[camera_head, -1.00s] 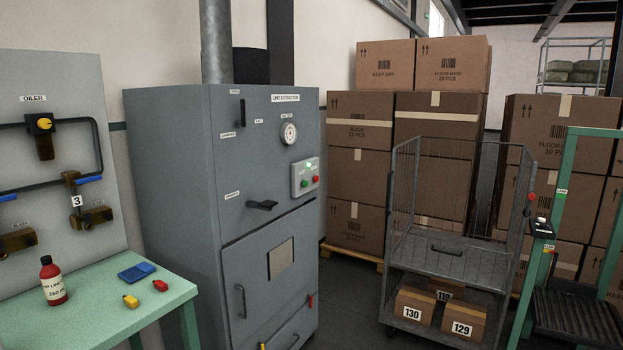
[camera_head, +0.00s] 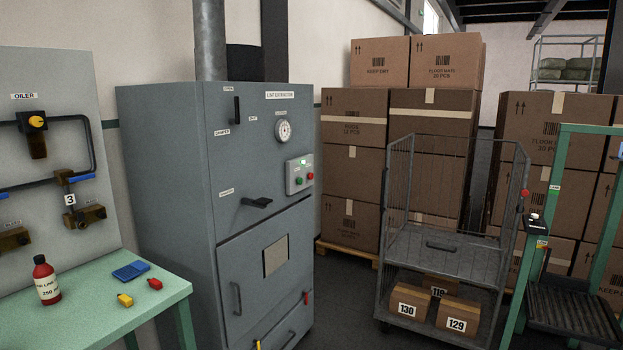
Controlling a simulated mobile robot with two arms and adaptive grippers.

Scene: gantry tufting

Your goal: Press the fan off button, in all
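The grey lint extractor cabinet (camera_head: 172,180) stands left of centre. A light grey control box (camera_head: 299,174) is on the upper right of its front. The box carries a green button (camera_head: 299,181), a red button (camera_head: 310,177) and a small lit green lamp at its top. The labels on the box are too small to read, so I cannot tell which button is fan off. A dial gauge (camera_head: 283,131) sits above the box, and a black lever handle (camera_head: 257,202) is below and left of it. Neither of my grippers is in view.
A green table (camera_head: 100,300) with a red bottle (camera_head: 46,279) is at the lower left, close to the cabinet. A wire cage trolley (camera_head: 446,255) with boxes stands to the right. Dark floor shows between cabinet and trolley.

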